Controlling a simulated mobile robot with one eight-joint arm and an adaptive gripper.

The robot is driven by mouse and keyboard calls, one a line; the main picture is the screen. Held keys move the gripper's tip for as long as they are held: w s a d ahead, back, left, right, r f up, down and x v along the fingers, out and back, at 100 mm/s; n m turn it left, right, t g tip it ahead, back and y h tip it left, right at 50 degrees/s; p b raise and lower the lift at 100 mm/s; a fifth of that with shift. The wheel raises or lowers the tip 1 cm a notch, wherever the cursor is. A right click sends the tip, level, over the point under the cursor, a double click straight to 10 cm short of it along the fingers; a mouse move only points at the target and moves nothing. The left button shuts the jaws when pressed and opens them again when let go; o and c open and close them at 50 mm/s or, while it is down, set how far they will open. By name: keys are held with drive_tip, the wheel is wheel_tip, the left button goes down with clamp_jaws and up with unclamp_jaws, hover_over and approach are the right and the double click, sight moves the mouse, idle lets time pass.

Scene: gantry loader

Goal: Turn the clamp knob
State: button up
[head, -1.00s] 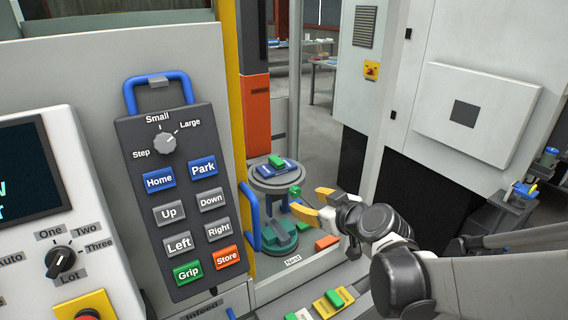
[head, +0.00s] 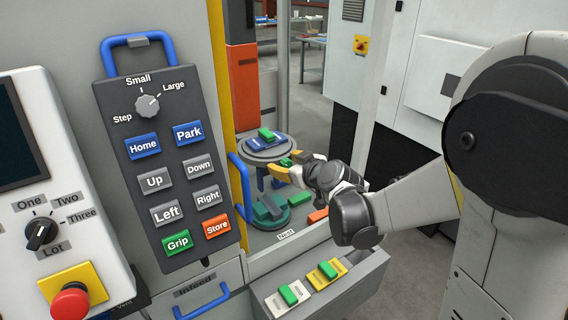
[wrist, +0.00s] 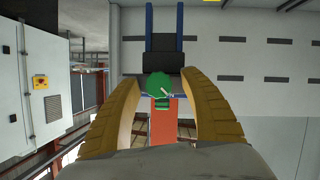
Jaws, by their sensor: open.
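A round green knob (wrist: 159,86), which I take to be the clamp knob, shows in the wrist view between and beyond my finger tips. A pale mark lies on its face. In the head view a small green part (head: 286,162), likely the same knob, sits at the side of the round grey fixture, partly hidden by my fingers. My gripper (head: 284,166) is open, its yellow fingers pointing at that green part. In the wrist view the fingers of my gripper (wrist: 160,80) stand on both sides of the knob. I cannot tell whether they touch it.
The round grey fixture (head: 279,152) carries a blue part (head: 262,142) with a green block (head: 266,133). Below is a green base (head: 268,211) by the "Nest" label. The button pendant (head: 165,152) and blue handle (head: 243,187) stand left.

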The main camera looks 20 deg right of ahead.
clamp_jaws()
drive_tip(key=m+y, duration=0.1)
drive_tip(key=m, duration=0.1)
drive_tip(key=shift+d+m+g+y+b, duration=0.15)
drive_tip(key=shift+m+g+y+b, duration=0.15)
drive_tip(key=shift+y+b, duration=0.1)
drive_tip(key=m+y+b, duration=0.2)
drive_tip(key=m, duration=0.1)
drive_tip(key=shift+f+m+y, duration=0.1)
drive_tip(key=shift+m+y, duration=0.2)
drive_tip(key=shift+m, duration=0.1)
drive_tip(key=m+y+b, duration=0.2)
drive_tip(key=m, duration=0.1)
drive_tip(key=shift+m+y+b, duration=0.8)
drive_tip(key=shift+m+b, duration=0.35)
drive_tip(key=shift+m, duration=0.65)
